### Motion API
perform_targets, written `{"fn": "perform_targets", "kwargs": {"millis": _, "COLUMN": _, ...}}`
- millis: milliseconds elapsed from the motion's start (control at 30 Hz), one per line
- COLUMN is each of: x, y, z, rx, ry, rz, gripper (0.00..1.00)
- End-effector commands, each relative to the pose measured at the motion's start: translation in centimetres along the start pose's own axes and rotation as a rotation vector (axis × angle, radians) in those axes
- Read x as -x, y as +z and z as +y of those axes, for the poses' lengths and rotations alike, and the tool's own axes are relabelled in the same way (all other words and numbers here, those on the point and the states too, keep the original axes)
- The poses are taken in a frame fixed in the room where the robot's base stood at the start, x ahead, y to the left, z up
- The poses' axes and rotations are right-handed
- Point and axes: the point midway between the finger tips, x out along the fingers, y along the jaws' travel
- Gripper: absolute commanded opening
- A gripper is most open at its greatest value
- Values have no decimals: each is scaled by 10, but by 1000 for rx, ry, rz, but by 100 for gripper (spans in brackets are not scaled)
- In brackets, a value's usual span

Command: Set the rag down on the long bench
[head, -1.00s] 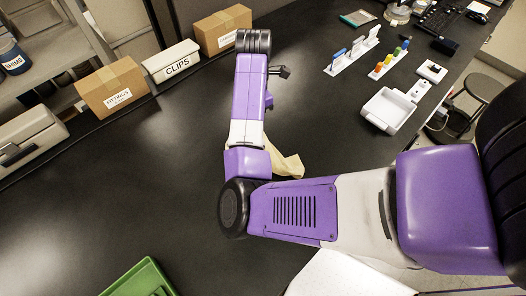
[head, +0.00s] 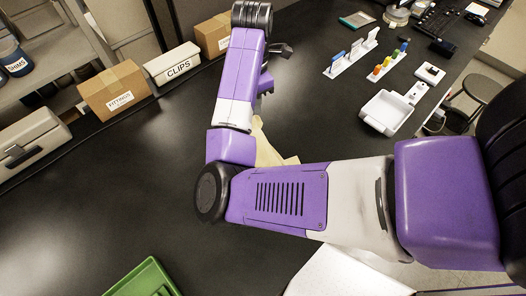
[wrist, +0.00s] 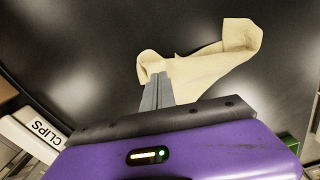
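The rag is a pale yellow cloth that shows in the wrist view (wrist: 215,68), spread and folded out from the fingertips. It also shows in the head view (head: 268,150), partly hidden behind my arm. My gripper (wrist: 156,80) has its two grey fingers close together, with a fold of the rag at their tips. The long bench (head: 110,190) is a black surface beneath the rag. I cannot tell whether the rag touches it.
A fittings box (head: 115,90), a clips bin (head: 171,64) and another carton (head: 213,36) line the back edge. A green tray (head: 143,280) is at the front. A white tray (head: 388,112) and small racks stand right. The left middle of the bench is clear.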

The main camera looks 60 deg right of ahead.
Motion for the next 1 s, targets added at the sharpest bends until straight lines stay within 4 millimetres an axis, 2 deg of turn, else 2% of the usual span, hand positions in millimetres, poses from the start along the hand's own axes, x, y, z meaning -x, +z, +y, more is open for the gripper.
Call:
{"fn": "perform_targets", "kwargs": {"millis": 100, "x": 8, "y": 0, "z": -1, "rx": -1, "ry": -1, "rz": 1, "gripper": 0}}
{"fn": "perform_targets", "kwargs": {"millis": 433, "x": 8, "y": 0, "z": -1, "rx": -3, "ry": -2, "rz": 0, "gripper": 0}}
{"fn": "perform_targets", "kwargs": {"millis": 567, "x": 8, "y": 4, "z": 3, "rx": -75, "ry": 14, "rz": -14, "gripper": 0}}
{"fn": "perform_targets", "kwargs": {"millis": 667, "x": 10, "y": 16, "z": 21, "rx": -205, "ry": 97, "rz": -53, "gripper": 0}}
{"fn": "perform_targets", "kwargs": {"millis": 733, "x": 19, "y": 28, "z": 42, "rx": -322, "ry": 205, "rz": -81, "gripper": 0}}
{"fn": "perform_targets", "kwargs": {"millis": 800, "x": 35, "y": 42, "z": 66, "rx": -435, "ry": 341, "rz": -107, "gripper": 0}}
{"fn": "perform_targets", "kwargs": {"millis": 1000, "x": 84, "y": 88, "z": 112, "rx": -681, "ry": 773, "rz": -175, "gripper": 0}}
